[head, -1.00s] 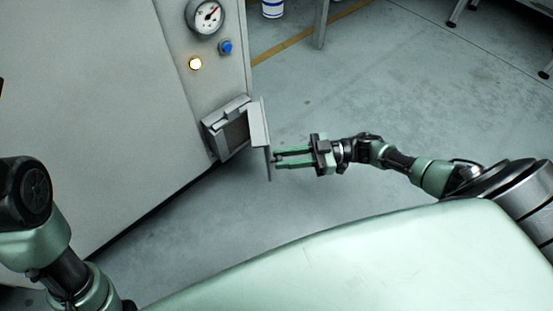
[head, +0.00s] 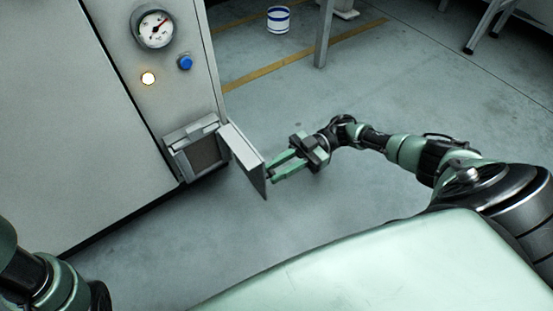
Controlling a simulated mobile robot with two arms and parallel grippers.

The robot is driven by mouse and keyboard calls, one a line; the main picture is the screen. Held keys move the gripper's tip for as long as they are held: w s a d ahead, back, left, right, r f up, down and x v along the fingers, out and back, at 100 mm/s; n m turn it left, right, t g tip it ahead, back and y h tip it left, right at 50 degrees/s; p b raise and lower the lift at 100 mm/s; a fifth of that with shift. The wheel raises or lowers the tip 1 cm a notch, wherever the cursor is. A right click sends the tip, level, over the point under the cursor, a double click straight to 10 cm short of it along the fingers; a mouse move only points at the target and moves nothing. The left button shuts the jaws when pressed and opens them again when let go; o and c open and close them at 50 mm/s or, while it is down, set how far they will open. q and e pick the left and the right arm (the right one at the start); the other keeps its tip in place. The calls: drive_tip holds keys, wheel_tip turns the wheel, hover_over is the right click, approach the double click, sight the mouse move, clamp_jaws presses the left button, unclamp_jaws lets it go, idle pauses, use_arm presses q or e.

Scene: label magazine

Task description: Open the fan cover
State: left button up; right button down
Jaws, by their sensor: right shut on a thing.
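The fan cover (head: 244,160), a flat grey hinged panel, stands swung out from the right side of the fan housing (head: 198,152) on the machine's front. The housing shows a dark grille behind a pale frame. My right gripper (head: 273,173) reaches in from the right, with its green fingers at the outer edge of the cover. It is shut on the cover, though the exact grip point is partly hidden behind the panel. My left arm shows at the lower left, but its gripper is out of view.
The machine cabinet (head: 75,120) fills the left, with a round gauge (head: 154,28), a lit lamp (head: 148,78) and a blue button (head: 185,62) above the housing. A white and blue bucket (head: 278,19) and table legs stand at the back. The floor right of the cover is open.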

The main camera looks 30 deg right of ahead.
idle(0.3)
drive_tip(key=c, duration=1.2)
unclamp_jaws()
drive_tip(key=shift+d, duration=0.15)
drive_tip(key=d, duration=0.7)
drive_tip(key=shift+w+d, duration=0.25)
drive_tip(key=shift+w, duration=0.05)
